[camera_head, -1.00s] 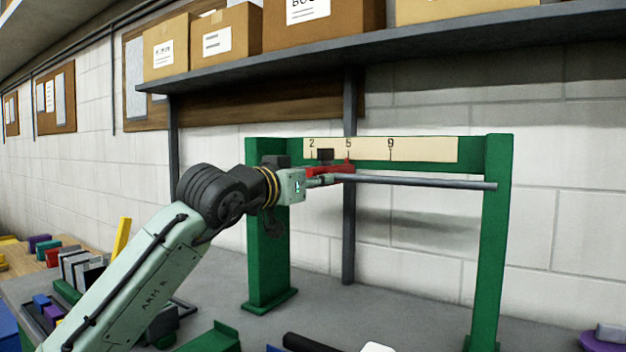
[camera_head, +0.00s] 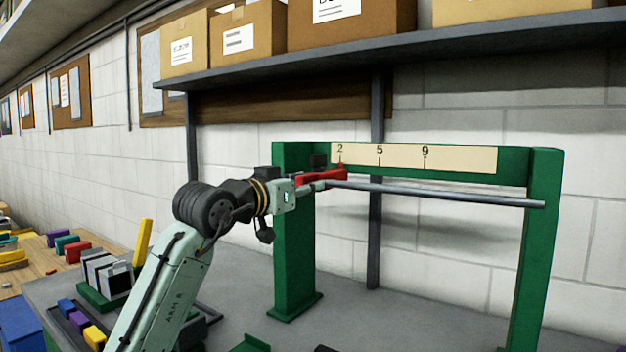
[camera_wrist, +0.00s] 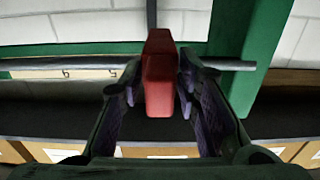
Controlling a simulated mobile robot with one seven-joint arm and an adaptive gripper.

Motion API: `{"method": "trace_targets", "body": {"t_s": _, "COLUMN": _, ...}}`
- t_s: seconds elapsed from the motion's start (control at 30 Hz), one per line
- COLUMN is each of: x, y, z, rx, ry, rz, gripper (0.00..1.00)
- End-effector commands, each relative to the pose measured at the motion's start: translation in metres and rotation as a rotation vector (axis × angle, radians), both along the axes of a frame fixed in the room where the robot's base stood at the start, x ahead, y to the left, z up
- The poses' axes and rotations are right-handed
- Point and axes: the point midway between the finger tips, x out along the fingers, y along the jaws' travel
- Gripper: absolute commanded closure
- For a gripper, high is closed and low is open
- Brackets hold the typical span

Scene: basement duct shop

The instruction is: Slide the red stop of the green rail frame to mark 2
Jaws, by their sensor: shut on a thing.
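The green rail frame (camera_head: 296,240) stands on the grey bench, with a grey rail (camera_head: 450,194) across it and a pale scale strip (camera_head: 460,158) marked 2, 5 and 9 above. The red stop (camera_head: 322,177) is on the rail near its left end. In the head view its right end appears just below mark 2 (camera_head: 340,149); exact alignment is hard to tell. My gripper (camera_head: 305,187) is shut on the stop. In the wrist view, the red stop (camera_wrist: 159,85) sits between my two fingers (camera_wrist: 160,95). The scale there appears upside down, and mark 2 is not visible.
The frame's left post (camera_wrist: 258,50) is close beside my gripper in the wrist view. A shelf (camera_head: 350,50) with cardboard boxes hangs above. A green rack (camera_head: 105,290) and small coloured blocks lie at the left. The rail right of the stop is clear.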

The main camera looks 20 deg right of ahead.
Motion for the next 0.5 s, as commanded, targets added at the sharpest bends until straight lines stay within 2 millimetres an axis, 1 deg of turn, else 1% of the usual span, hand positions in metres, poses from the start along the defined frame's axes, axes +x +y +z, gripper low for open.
{"method": "trace_targets", "body": {"t_s": 0.1, "x": 0.0042, "y": 0.0035, "z": 0.0010, "rx": -0.001, "ry": 0.000, "rz": 0.002, "gripper": 1.00}}
{"method": "trace_targets", "body": {"t_s": 0.37, "x": 0.0042, "y": 0.0038, "z": -0.0001, "rx": 0.000, "ry": 0.000, "rz": 0.002, "gripper": 1.00}}
{"method": "trace_targets", "body": {"t_s": 0.4, "x": 0.0041, "y": 0.0037, "z": -0.0001, "rx": 0.000, "ry": 0.000, "rz": 0.002, "gripper": 0.70}}
{"method": "trace_targets", "body": {"t_s": 0.5, "x": 0.0038, "y": 0.0034, "z": -0.0002, "rx": 0.000, "ry": 0.000, "rz": 0.001, "gripper": 0.63}}
